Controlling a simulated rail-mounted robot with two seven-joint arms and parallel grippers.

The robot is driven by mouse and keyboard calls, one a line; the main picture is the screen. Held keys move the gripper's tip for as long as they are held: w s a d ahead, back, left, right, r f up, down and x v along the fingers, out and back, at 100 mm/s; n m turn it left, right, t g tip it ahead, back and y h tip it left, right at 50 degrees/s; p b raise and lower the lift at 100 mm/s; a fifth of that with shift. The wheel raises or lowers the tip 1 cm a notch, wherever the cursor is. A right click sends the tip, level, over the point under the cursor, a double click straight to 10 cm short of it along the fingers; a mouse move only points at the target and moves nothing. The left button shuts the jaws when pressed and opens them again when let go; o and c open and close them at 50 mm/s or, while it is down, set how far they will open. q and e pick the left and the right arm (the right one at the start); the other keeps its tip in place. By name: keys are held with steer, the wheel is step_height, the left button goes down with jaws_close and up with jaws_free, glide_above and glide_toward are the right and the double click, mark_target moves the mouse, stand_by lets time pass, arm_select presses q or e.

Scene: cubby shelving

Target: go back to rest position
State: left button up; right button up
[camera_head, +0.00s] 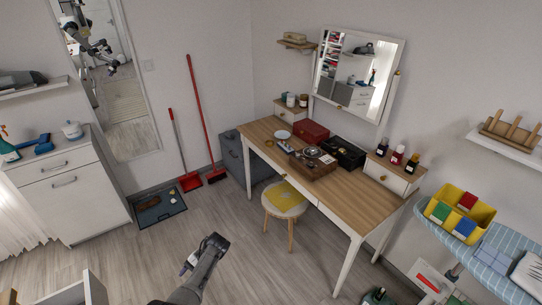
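An arm of mine, apparently the left, rises from the bottom edge left of centre. Its dark end, my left gripper (212,243), is over the bare floor, apart from the furniture. I cannot make out its fingers clearly, so I cannot tell if it is open or shut. I see nothing held at it. My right gripper is not in view.
A wooden-topped desk (262,136) with boxes stands ahead, a stool (285,200) at its front. A white cabinet (75,195) stands left. A red broom (200,110) leans on the wall by a dark tray (158,208). The middle floor is clear.

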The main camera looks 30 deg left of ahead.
arm_select(q)
steer(key=w+d+r+n+t, duration=0.25)
steer(key=w+r+t, duration=0.55)
steer(key=w+r, duration=0.45)
steer(key=d+r+m+t, duration=0.2)
steer(key=d+r+t, duration=0.3)
steer(key=d+r, duration=0.25)
steer(key=s+d+r+m+t+h, duration=0.1)
steer(key=s+d+r+t+h, duration=0.1)
steer(key=s+d, duration=0.4)
steer(key=s+d+r+m+t+h, duration=0.1)
steer(key=s+d+r+m, duration=0.15)
steer(key=s+d, duration=0.35)
steer(key=s+d+f+g+h, duration=0.15)
steer(key=s+f, duration=0.25)
steer(key=s, duration=0.4)
steer(key=s+d+f+g, duration=0.2)
steer(key=s+f, duration=0.2)
steer(key=s, duration=0.3)
steer(key=s+d+f+g, duration=0.15)
steer(key=s+f, duration=0.25)
steer(key=s, duration=0.4)
step_height(320, 180, up, 27)
steer(key=p, duration=2.7)
